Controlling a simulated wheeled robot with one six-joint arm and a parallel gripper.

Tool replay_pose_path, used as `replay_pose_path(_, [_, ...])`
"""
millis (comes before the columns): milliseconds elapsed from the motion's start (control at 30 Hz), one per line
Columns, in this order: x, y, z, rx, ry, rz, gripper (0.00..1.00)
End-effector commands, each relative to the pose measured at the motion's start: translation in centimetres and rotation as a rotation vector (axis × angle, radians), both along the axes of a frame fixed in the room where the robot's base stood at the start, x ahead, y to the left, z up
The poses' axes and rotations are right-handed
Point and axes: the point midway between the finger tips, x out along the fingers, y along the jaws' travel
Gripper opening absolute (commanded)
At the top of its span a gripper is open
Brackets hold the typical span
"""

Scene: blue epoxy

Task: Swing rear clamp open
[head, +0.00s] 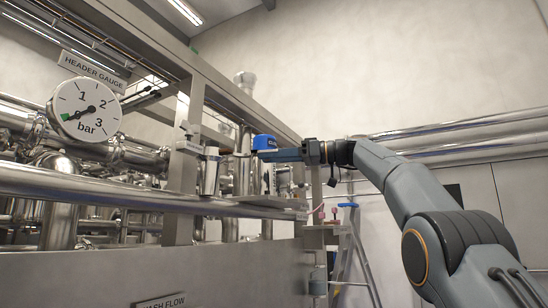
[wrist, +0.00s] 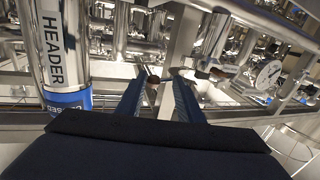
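My gripper (head: 278,155) reaches in from the right in the head view, at the blue-banded part (head: 264,142) on the metal frame. In the wrist view its two blue fingers (wrist: 160,88) stand apart, with a gap between them. Small metal parts with brownish ends (wrist: 201,75) show just beyond the fingertips; I cannot tell whether the fingers touch them. No part is clearly marked as the rear clamp, and its position cannot be made out.
A pipe labelled HEADER (wrist: 52,45) with a blue band stands close left of the fingers. The header gauge (head: 84,108) hangs at left. A long horizontal pipe (head: 120,188) crosses the front. A ladder (head: 352,255) stands behind; the upper right wall area is clear.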

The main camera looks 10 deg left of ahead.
Motion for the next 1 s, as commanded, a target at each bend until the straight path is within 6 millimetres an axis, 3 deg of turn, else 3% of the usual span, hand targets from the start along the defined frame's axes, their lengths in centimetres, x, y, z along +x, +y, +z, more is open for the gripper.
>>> replay_pose_path(367, [0.1,-0.2,0.0,0.002,0.002,-0.002,0.32])
replay_pose_path(800, [-0.4,-6.8,-0.1,0.002,0.001,-0.006,0.32])
replay_pose_path(1000, [-0.7,-8.1,0.0,0.002,0.001,-0.003,0.32])
